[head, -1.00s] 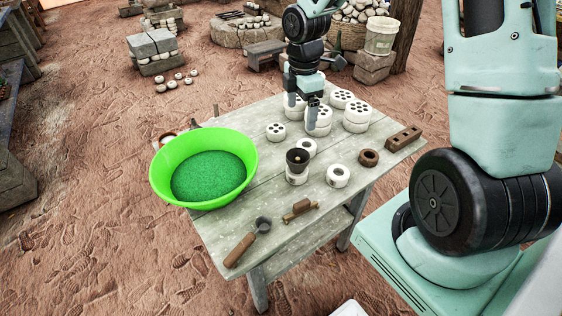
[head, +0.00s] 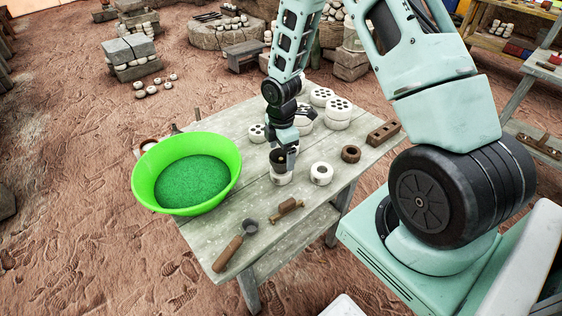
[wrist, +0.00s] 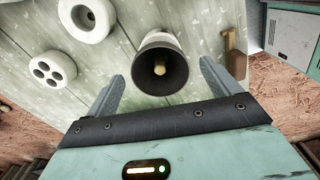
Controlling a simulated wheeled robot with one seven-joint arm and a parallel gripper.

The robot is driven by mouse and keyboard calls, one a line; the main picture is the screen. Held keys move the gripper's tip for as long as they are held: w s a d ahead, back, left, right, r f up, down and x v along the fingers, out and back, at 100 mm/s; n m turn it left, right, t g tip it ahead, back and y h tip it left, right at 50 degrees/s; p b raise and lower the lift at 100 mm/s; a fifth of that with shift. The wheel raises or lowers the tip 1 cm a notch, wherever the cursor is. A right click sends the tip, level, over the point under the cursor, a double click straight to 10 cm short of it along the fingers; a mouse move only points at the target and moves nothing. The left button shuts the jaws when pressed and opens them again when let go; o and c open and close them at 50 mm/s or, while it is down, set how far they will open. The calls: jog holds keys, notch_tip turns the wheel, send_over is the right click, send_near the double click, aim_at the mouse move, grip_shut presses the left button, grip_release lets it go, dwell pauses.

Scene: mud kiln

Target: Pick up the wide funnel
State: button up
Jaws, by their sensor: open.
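The wide funnel (head: 278,157), a small dark cup-like piece, sits on a white base on the table, partly hidden by my gripper in the head view. In the wrist view the funnel (wrist: 158,70) shows a dark round mouth with a tan piece inside and a pale body beyond it. My gripper (wrist: 162,73) is open and empty. Its two fingers stand apart to the left and right of the funnel, with gaps on both sides. In the head view my gripper (head: 283,160) is down at the funnel; contact cannot be told.
A green basin (head: 222,187) stands on the table's left side. A white ring (head: 321,174), a brown ring (head: 351,153) and a brown brick (head: 384,133) lie to the right. White holed discs (head: 338,112) stand behind. A wooden-handled scoop (head: 228,252) and a small brown tool (head: 287,208) lie in front.

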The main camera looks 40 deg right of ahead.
jog(key=shift+f, duration=1.3)
jog(key=c, duration=0.8)
